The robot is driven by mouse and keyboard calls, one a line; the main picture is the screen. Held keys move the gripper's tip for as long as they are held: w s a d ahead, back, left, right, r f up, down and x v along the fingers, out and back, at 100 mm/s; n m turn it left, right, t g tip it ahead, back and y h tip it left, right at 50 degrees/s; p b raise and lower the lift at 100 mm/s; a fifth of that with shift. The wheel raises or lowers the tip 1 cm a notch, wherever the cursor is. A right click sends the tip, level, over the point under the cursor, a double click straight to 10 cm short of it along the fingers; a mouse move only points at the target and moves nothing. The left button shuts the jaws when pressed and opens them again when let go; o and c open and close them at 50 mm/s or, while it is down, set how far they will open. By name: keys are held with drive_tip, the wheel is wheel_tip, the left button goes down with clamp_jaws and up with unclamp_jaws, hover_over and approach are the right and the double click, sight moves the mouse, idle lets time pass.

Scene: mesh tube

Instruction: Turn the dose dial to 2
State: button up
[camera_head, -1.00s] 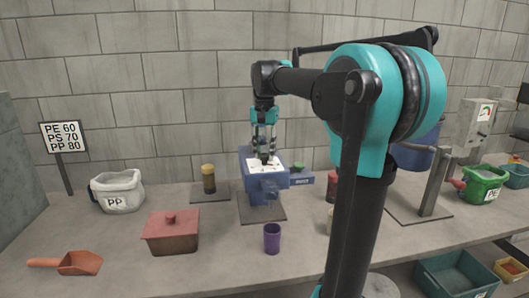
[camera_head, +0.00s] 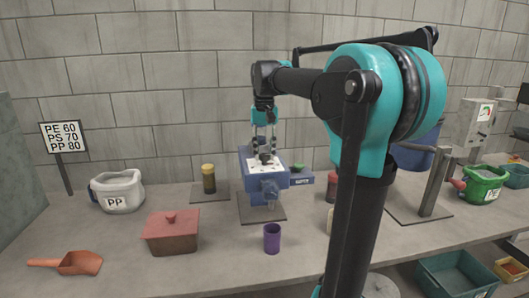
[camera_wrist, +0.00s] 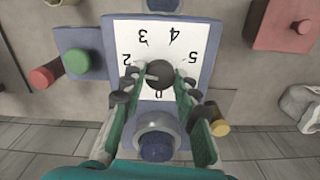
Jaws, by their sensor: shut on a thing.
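The dose dial is a dark round knob (camera_wrist: 160,75) on a white face plate (camera_wrist: 122,35) numbered in black. In the wrist view its numbers appear upside down. The knob's light pointer points left, just below the 2; the 1 is hidden by a finger. The plate is on top of the blue machine (camera_head: 248,158), seen in the head view. My gripper (camera_wrist: 158,88) is shut on the knob, with one finger on each side. My gripper also shows above the machine in the head view (camera_head: 265,152).
A green button (camera_wrist: 77,62) is on the machine's side block. A yellow-capped jar (camera_head: 208,180), a purple cup (camera_head: 272,238) and a red lidded box (camera_head: 170,232) stand nearby. A PP bag (camera_head: 118,192) is at the left. The front bench between box and cup is clear.

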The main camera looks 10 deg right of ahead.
sight(265, 154)
drive_tip(key=o, duration=1.2)
drive_tip(key=shift+c, duration=0.2)
wheel_tip(265, 154, up, 12)
